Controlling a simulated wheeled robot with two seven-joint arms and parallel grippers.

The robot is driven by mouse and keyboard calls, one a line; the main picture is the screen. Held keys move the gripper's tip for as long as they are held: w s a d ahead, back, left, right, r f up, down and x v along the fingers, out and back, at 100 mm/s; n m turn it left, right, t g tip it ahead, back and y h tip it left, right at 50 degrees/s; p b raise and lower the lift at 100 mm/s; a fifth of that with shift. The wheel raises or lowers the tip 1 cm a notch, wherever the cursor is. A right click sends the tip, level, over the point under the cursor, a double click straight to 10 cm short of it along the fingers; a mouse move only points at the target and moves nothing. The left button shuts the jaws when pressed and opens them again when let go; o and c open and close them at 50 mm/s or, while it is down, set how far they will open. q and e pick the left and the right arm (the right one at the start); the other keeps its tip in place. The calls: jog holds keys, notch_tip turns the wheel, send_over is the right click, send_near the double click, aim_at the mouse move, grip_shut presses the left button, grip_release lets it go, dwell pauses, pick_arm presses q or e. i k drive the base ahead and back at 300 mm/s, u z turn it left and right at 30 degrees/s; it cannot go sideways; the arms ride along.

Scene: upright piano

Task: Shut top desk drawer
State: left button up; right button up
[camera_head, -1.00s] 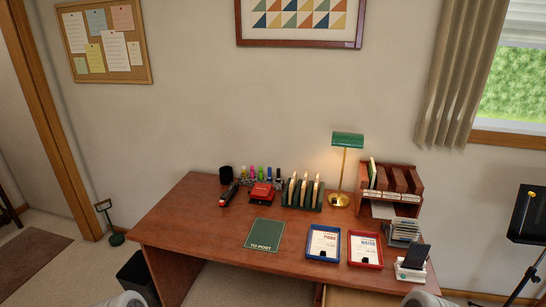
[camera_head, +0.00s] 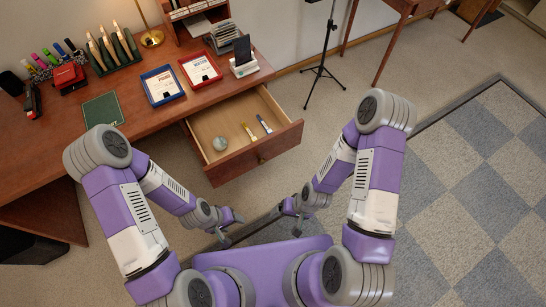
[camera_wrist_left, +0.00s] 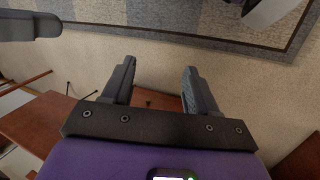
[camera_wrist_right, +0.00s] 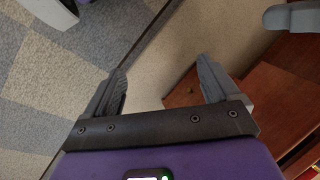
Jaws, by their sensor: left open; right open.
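The top desk drawer (camera_head: 228,119) is pulled out from the right side of the reddish-brown desk (camera_head: 150,118) in the head view. Its wooden front (camera_head: 256,153) has a dark knob and faces my body. Inside lie a round pale object (camera_head: 220,143) and two brush-like items (camera_head: 256,128). My left gripper (camera_head: 232,229) is open and empty, in front of and below the drawer front. My right gripper (camera_head: 292,221) is open and empty, also in front of the drawer and further right. Neither touches the drawer. The wrist views show both sets of fingers apart with nothing between them.
On the desktop are a blue tray (camera_head: 162,85), a red tray (camera_head: 200,69), a green mat (camera_head: 102,110) and a phone on a stand (camera_head: 243,56). A black stand (camera_head: 321,69) is on the floor behind. Carpet and a checkered rug (camera_head: 480,180) lie clear at right.

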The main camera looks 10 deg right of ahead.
aim_at(224, 118)
jog(key=z, duration=2.05)
jog(key=k, duration=1)
jog(key=u, duration=2.05)
jog(key=i, duration=0.5)
jog(key=z, duration=0.05)
